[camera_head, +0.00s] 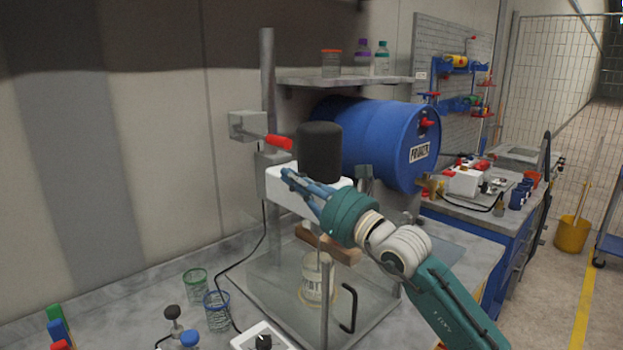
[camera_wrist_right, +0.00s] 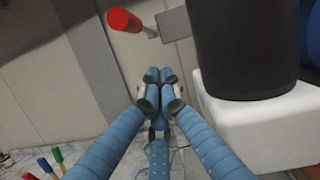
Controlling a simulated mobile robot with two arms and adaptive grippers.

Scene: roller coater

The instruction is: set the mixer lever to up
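The mixer lever has a red grip (camera_head: 279,141) on a thin rod from a grey box (camera_head: 247,126) on the wall side. It points right and slightly down. The red grip also shows at the top of the right wrist view (camera_wrist_right: 124,20). The mixer has a black motor cylinder (camera_head: 320,152) on a white head (camera_head: 285,192). My right gripper (camera_head: 287,176) is in front of the white head, just below the red grip and apart from it. In the wrist view its blue fingers (camera_wrist_right: 160,76) meet at the tips with nothing between them. My left gripper is not in view.
A jar (camera_head: 318,277) stands under the mixer behind a clear guard. Two mesh cups (camera_head: 217,311) and a control box (camera_head: 264,338) are on the bench. A blue drum (camera_head: 378,140) lies behind the mixer. A shelf (camera_head: 345,80) with bottles is above.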

